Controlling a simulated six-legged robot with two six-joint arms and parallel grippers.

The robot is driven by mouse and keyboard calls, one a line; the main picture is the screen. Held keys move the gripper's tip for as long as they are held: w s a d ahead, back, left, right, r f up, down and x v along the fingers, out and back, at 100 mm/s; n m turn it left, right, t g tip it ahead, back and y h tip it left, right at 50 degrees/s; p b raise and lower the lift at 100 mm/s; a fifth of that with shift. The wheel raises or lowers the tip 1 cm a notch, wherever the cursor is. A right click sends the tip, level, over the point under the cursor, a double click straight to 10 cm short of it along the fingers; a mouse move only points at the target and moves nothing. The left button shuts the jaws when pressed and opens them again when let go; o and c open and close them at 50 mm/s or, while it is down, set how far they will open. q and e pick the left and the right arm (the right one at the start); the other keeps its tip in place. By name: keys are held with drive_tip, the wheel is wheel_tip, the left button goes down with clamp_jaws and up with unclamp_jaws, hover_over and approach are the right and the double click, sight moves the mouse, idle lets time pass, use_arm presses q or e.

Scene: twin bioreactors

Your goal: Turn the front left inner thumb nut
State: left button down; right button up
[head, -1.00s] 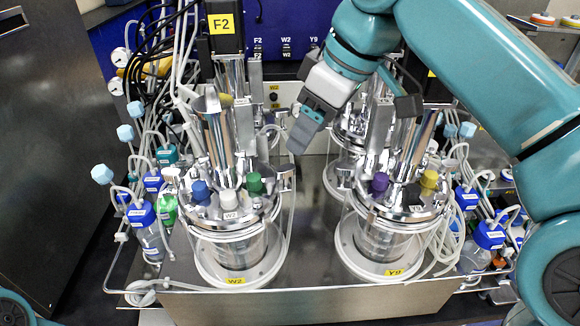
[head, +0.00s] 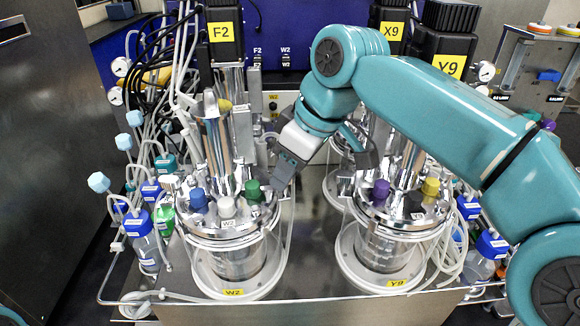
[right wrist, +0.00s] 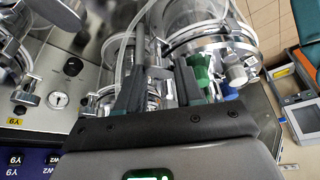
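The front left vessel, labelled W2 (head: 237,262), stands upright with blue, white and green caps on its metal head plate (head: 232,228). My right gripper (head: 277,184) reaches down at the inner, right-hand rim of this head plate, close beside the green cap (head: 254,190). In the right wrist view its two dark fingers (right wrist: 160,76) stand apart, with shiny metal fittings visible between and beyond them. The inner thumb nut is not clearly distinguishable; the gripper covers that part of the rim in the head view. Contact cannot be told. My left gripper is out of view.
The front right vessel, labelled Y9 (head: 385,268), stands to the right, with purple and yellow caps. Tall motor columns and other vessels stand behind. Tubing and bottles (head: 139,225) crowd the left side. The steel bench front (head: 300,309) is clear.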

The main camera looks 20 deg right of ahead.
drive_tip(key=shift+s+m+h, duration=0.1)
drive_tip(key=shift+m+h, duration=0.4)
drive_tip(key=shift+m, duration=0.9)
drive_tip(key=o, duration=1)
drive_tip(key=shift+t, duration=0.3)
drive_tip(key=shift+r, duration=0.1)
drive_tip(key=p+v, duration=0.4)
drive_tip(key=v, duration=1.2)
drive_tip(key=shift+s, duration=0.1)
